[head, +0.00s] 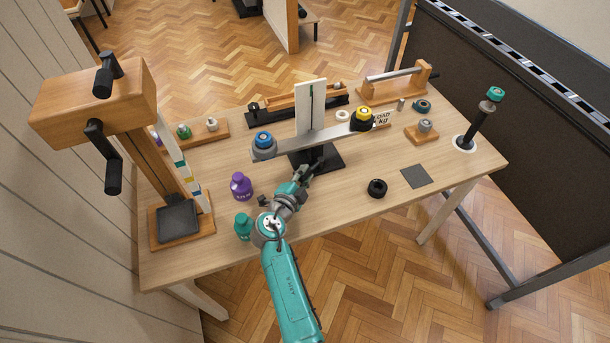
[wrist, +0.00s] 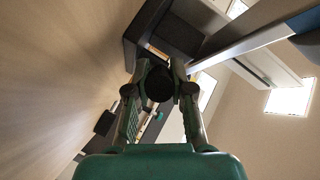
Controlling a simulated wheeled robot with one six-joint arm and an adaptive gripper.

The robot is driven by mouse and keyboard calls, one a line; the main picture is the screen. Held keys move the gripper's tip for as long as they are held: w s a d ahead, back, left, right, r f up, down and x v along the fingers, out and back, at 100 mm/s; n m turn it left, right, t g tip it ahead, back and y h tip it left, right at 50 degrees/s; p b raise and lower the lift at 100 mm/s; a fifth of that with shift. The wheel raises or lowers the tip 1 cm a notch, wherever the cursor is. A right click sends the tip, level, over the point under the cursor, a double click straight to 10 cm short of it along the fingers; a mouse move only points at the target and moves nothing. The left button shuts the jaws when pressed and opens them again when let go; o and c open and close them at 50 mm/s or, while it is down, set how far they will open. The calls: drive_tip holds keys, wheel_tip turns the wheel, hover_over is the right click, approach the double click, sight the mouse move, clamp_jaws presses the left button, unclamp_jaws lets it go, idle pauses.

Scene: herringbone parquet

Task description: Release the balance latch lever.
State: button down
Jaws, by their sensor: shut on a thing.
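The balance stands mid-table, with a white upright column (head: 311,100), a grey beam (head: 322,138) and a black base (head: 328,160). A blue-topped weight (head: 263,139) sits at the beam's left end, and a yellow-topped weight (head: 362,114) at its right end. My gripper (head: 307,171) is low at the front of the base. In the wrist view my gripper (wrist: 161,78) is shut on a dark rounded knob (wrist: 159,86), which looks like the end of the latch lever. The rest of the lever is mostly hidden by the fingers.
A purple bottle (head: 241,186) and a teal bottle (head: 243,226) stand left of my arm. A black ring (head: 377,188) and a dark square mat (head: 416,176) lie to the right. A tall wooden stand (head: 140,150) rises at the left. The front right tabletop is mostly clear.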

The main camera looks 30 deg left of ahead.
drive_tip(key=c, duration=1)
unclamp_jaws()
drive_tip(key=shift+r, duration=0.1)
wheel_tip(320, 180, up, 10)
drive_tip(key=shift+f, duration=0.1)
